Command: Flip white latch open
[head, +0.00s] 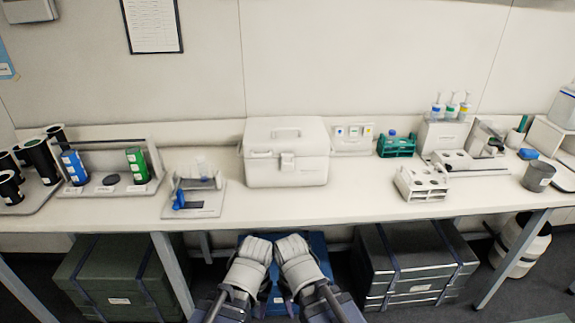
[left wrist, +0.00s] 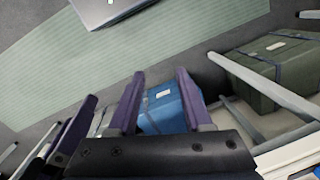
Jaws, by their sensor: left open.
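The white latch (head: 287,161) is on the front face of a white lidded box (head: 262,172) with a handle on its lid. The box stands upright on the bench, and its lid looks closed. The latch lies flat against the front in the head view; its exact position is too small to tell. My left gripper (left wrist: 159,74) shows purple fingers spread apart and empty in the left wrist view. Both my arms are low at the bottom middle of the head view, in front of the bench and apart from the box. The right fingers cannot be made out.
A small rack with a blue item (head: 179,200) stands left of the box. A green rack (head: 396,146) and a white tube rack (head: 421,183) stand to the right. The bench in front of the box is clear.

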